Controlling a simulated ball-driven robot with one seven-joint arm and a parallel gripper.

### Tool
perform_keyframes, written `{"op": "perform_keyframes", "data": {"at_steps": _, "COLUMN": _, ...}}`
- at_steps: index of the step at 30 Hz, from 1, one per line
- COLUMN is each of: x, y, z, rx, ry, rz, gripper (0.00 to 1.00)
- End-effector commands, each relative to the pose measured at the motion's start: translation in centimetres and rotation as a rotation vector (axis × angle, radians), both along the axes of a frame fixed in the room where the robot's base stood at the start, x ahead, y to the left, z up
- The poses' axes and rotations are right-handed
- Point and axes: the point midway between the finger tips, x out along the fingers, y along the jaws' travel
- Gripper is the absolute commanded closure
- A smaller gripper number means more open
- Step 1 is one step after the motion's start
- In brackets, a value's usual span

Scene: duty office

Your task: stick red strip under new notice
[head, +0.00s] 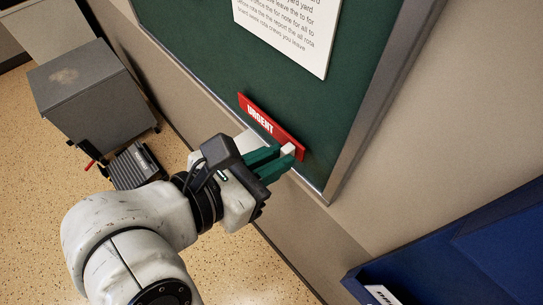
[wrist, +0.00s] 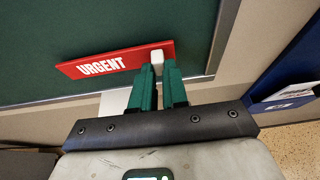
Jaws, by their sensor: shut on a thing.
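The red strip (head: 262,120) has white lettering "URGENT" and a small white block (head: 288,149) at its right end. It is at the lower part of the green board (head: 225,55), below the white notice (head: 290,30), with bare green between them. My gripper (head: 286,158) has green fingers shut on the white block, holding the strip by its right end. In the wrist view the strip (wrist: 115,62) tilts slightly, its right end higher, close to the board's lower edge. I cannot tell whether its back touches the board. The notice is out of the wrist view.
The board's grey frame (head: 385,80) runs close to the right of the strip. A blue thing (head: 470,250) stands at the lower right. A grey cabinet (head: 90,95) and a dark ribbed object (head: 138,167) stand on the floor at left.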

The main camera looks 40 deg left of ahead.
Motion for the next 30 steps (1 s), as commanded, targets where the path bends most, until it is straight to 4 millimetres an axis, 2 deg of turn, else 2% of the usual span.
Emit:
{"op": "perform_keyframes", "data": {"at_steps": 22, "x": 0.54, "y": 0.00, "z": -0.01, "rx": -0.001, "ry": 0.000, "rz": 0.001, "gripper": 1.00}}
{"op": "perform_keyframes", "data": {"at_steps": 23, "x": 0.54, "y": 0.00, "z": -0.01, "rx": -0.001, "ry": 0.000, "rz": 0.001, "gripper": 0.83}}
{"op": "perform_keyframes", "data": {"at_steps": 30, "x": 0.55, "y": -0.02, "z": -0.01, "rx": 0.000, "ry": 0.000, "rz": 0.001, "gripper": 0.60}}
